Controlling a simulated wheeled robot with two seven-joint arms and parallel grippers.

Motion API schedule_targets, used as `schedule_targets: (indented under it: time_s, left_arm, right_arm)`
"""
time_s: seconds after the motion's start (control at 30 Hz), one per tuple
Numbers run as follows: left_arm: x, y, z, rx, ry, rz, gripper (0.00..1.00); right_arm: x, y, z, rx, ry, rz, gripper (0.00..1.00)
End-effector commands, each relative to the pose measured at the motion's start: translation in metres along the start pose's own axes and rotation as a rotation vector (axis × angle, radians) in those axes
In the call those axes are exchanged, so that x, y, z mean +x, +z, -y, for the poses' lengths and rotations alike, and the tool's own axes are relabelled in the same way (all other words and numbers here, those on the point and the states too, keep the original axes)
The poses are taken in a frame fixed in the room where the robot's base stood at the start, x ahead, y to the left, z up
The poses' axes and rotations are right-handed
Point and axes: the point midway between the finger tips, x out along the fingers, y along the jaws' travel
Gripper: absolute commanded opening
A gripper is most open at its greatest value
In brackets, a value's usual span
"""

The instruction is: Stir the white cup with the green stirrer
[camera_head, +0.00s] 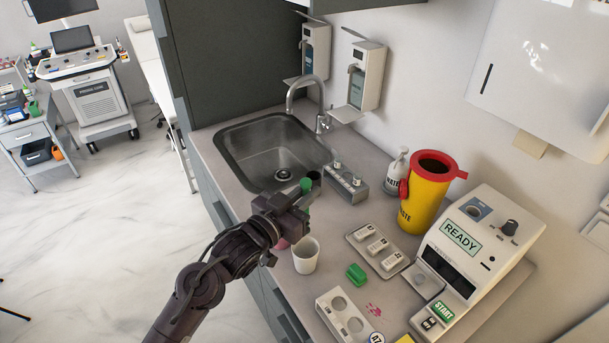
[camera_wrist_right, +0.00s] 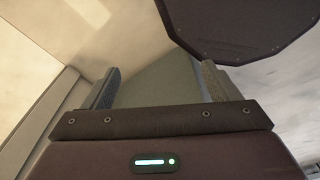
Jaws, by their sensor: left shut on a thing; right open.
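The white cup (camera_head: 306,258) stands upright on the counter in the head view, with its open top in sight. My left gripper (camera_head: 299,204) is just behind and to the left of it, above the counter. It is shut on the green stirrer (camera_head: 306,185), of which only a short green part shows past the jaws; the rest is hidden. I cannot see the stirrer inside the cup. In the right wrist view my right gripper (camera_wrist_right: 160,85) is open, its two fingers wide apart with nothing between them.
A pink object (camera_head: 282,244) is partly hidden behind my left gripper. A green block (camera_head: 357,273) and a grey tray (camera_head: 354,236) with white pieces lie right of the cup. A white holder (camera_head: 337,310) is in front. The sink (camera_head: 270,150), yellow bin (camera_head: 424,203) and READY machine (camera_head: 480,240) surround them.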

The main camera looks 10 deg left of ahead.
Motion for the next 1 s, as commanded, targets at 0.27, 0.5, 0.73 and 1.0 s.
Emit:
schedule_targets:
  time_s: [0.27, 0.5, 0.73, 1.0]
  left_arm:
    - [-0.002, 0.008, -0.002, 0.001, 0.004, -0.001, 0.0]
    - [-0.002, 0.026, -0.002, 0.001, 0.004, 0.0, 0.0]
    - [-0.002, 0.044, -0.002, 0.001, 0.004, 0.0, 0.0]
    - [-0.002, 0.065, -0.001, 0.001, 0.003, 0.001, 0.0]
  right_arm:
    - [0.007, 0.001, 0.001, -0.001, 0.0, 0.0, 0.82]
    - [0.023, 0.002, -0.002, 0.001, 0.002, 0.0, 0.82]
    - [0.041, 0.005, -0.008, 0.002, 0.011, 0.002, 0.82]
    - [0.056, 0.007, -0.01, 0.001, 0.013, 0.002, 0.82]
